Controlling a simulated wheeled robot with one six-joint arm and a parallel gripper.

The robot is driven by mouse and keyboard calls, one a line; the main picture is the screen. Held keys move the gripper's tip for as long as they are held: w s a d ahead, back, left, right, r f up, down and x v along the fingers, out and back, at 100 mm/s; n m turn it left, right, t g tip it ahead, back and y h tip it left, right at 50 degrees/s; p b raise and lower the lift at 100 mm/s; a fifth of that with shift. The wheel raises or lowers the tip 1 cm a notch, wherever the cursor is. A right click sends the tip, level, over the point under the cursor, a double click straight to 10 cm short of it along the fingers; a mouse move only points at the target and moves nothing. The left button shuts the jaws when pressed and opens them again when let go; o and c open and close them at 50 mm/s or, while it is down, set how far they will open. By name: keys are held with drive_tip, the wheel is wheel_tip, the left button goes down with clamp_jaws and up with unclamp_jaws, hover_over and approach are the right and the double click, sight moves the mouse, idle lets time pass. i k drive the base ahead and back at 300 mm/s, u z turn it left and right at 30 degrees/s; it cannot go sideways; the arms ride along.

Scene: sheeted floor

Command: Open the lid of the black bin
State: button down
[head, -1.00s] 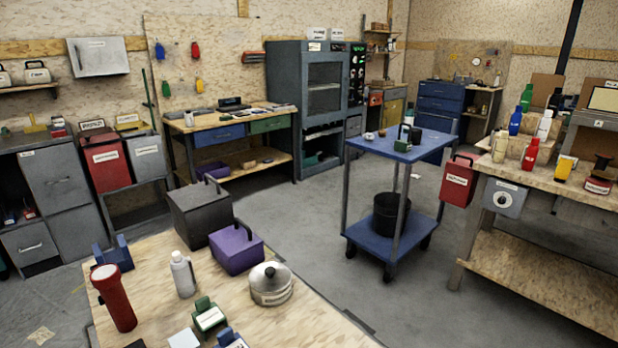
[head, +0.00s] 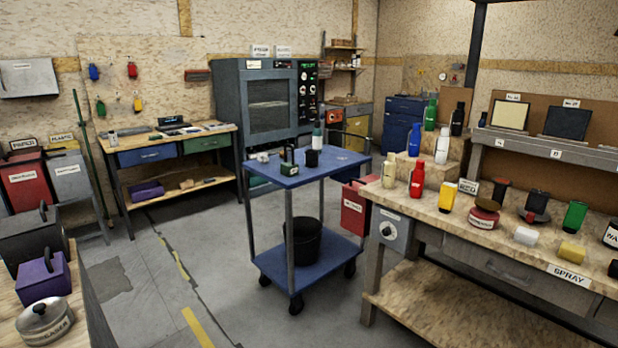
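No bin is plainly marked as the black one. A black, round, bucket-like container (head: 302,241) stands upright on the lower shelf of the blue cart, and I cannot tell whether it has a lid. A dark grey-black box (head: 30,240) with a handle on top sits on the wooden table at the left edge, partly cut off, and its top looks shut. My gripper is not in the head view.
The blue cart (head: 315,177) stands mid-floor. A spray bench (head: 480,222) fills the right. A red bin (head: 25,180) and a grey bin (head: 70,175) stand at left. A purple box (head: 43,276) and a pot (head: 44,322) are on the near table. Floor between table and cart is clear.

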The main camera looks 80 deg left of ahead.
sight(19, 224)
drive_tip(key=i, duration=0.15)
drive_tip(key=u, duration=2.5)
drive_tip(key=i, duration=2.7)
drive_tip(key=u, duration=1.6)
drive_tip(key=i, duration=0.65)
drive_tip(key=u, duration=0.65)
